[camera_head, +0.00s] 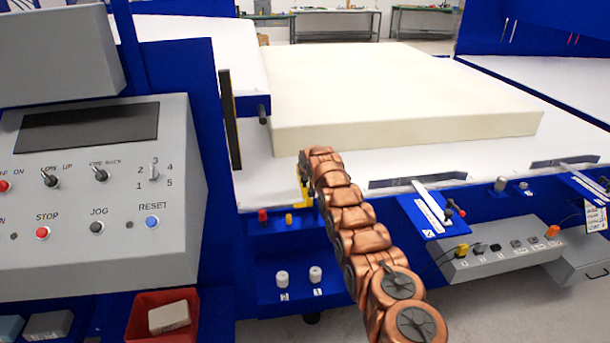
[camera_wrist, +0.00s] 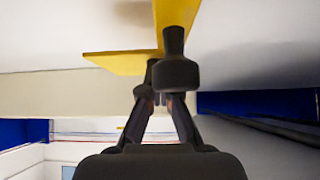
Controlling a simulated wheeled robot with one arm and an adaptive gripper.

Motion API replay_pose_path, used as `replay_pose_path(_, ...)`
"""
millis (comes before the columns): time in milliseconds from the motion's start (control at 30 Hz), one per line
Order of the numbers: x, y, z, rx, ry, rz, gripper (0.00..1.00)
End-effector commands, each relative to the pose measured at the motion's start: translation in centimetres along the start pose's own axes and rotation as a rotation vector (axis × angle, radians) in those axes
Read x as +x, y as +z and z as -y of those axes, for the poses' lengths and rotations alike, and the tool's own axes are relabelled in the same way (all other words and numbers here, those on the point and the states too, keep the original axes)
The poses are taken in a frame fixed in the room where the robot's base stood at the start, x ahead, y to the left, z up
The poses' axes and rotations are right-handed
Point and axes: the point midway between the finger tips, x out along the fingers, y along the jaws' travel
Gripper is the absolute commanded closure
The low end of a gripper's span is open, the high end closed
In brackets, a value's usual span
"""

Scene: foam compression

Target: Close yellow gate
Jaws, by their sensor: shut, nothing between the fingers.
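The yellow gate (camera_wrist: 115,63) shows in the wrist view as a flat yellow arm reaching left, joined to a thicker upright yellow part at the top. My gripper (camera_wrist: 168,68) is shut with nothing between its dark fingers. Its fingertips overlap the yellow part in the picture; I cannot tell whether they touch. In the head view a small piece of the yellow gate (camera_head: 304,192) shows beside the end of my copper-coloured arm, at the machine's front edge. My arm hides the rest of the gate and most of the gripper there.
A large cream foam block (camera_head: 400,90) lies on the white machine bed (camera_head: 255,185). A grey control panel (camera_head: 95,185) stands at the left, with a red bin (camera_head: 150,308) below it. A grey switch box (camera_head: 500,250) is at the right.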

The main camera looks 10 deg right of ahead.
Motion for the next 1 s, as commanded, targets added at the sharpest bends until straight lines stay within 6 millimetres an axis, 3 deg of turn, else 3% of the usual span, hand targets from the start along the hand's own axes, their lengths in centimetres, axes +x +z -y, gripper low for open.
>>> replay_pose_path(267, -0.1, 0.1, -0.1, 0.001, 0.002, 0.009, 1.0)
replay_pose_path(567, -3.1, -2.8, 0.0, -0.001, 0.0, 0.002, 1.0)
replay_pose_path(1000, -4.3, -2.9, 0.1, 0.002, -0.005, -0.003, 1.0)
